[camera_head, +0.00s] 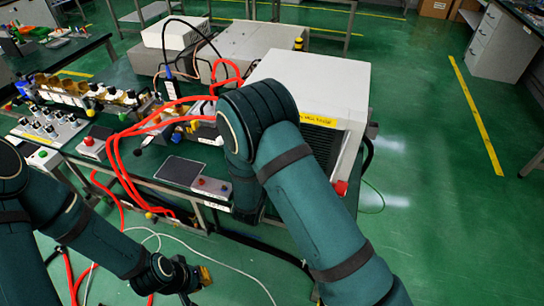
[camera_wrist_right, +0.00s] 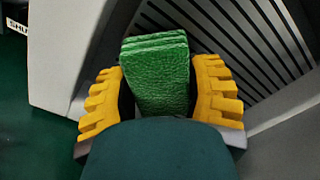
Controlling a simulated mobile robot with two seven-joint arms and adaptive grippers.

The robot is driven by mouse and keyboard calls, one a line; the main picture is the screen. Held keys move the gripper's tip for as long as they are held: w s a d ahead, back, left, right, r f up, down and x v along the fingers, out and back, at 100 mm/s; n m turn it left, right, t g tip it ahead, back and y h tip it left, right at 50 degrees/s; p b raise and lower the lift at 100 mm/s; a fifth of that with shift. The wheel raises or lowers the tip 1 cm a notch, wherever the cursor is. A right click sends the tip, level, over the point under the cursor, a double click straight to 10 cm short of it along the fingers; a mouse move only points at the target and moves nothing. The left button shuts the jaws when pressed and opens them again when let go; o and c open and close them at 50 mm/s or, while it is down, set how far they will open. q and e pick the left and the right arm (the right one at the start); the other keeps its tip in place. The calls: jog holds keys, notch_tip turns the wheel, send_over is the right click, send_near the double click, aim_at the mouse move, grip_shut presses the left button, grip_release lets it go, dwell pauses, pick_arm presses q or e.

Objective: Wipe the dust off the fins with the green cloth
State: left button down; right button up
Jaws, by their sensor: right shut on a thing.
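The green cloth (camera_wrist_right: 156,62) is a folded, textured pad standing up between the yellow fingers of my right gripper (camera_wrist_right: 158,85), which is shut on it. The dark fins (camera_wrist_right: 240,38) lie behind and to the right of the cloth in the right wrist view. I cannot tell whether the cloth touches them. In the head view, part of the fins (camera_head: 322,143) shows on the front of a white box (camera_head: 315,80); my right arm hides the right gripper and cloth. Dust is not discernible. My left gripper (camera_head: 204,275) hangs low over the floor, its opening unclear.
Red hoses (camera_head: 128,165) and cables run across the bench and down its front. A red-button box (camera_head: 212,187) sits at the bench edge. Grey housing walls (camera_wrist_right: 68,45) flank the fins. Open green floor (camera_head: 430,180) lies to the right.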

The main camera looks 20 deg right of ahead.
jog(key=shift+x, duration=0.85)
